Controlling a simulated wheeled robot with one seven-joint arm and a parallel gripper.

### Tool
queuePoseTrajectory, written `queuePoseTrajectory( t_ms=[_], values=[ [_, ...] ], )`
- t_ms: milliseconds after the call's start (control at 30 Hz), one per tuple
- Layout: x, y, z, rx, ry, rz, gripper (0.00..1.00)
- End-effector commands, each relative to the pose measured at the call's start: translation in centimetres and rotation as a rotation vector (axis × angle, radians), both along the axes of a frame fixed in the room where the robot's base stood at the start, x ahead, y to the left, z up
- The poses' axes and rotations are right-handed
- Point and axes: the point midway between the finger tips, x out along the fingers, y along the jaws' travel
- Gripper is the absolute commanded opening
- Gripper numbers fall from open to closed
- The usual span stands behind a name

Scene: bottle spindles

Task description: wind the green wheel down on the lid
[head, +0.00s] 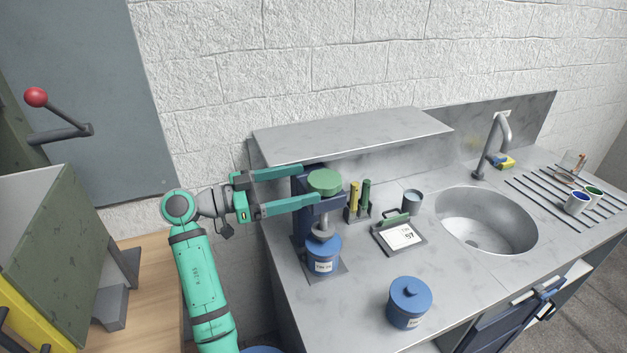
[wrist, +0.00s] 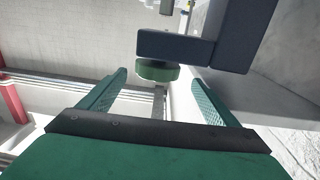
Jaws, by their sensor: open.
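The green wheel (head: 324,181) sits on top of the dark blue press frame (head: 299,225). A grey spindle end (head: 322,229) hangs below the frame's arm, over a blue labelled jar (head: 322,262). I cannot tell whether the spindle end touches the jar's lid. My gripper (head: 309,184) is open and level, coming from the left, with its fingertips close to the wheel's near side. In the wrist view the wheel (wrist: 157,73) shows between and just beyond my fingertips (wrist: 160,82), apart from both, next to the dark blue frame arm (wrist: 175,47).
A grey shelf (head: 350,133) overhangs behind the press. Yellow and green cylinders in a holder (head: 357,213), a display tablet (head: 399,236) and a grey cup (head: 412,201) stand to the right. A lidded blue jar (head: 409,302) stands in front. The sink (head: 487,222) lies further right.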

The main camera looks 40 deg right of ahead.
Motion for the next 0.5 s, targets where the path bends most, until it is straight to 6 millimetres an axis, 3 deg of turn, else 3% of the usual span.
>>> queuePoseTrajectory(
  t_ms=[233,500],
  values=[
    [1.1,3.4,0.0,0.0,0.001,0.003,0.83],
    [1.5,4.7,0.0,0.0,0.001,0.008,0.83]
  ],
)
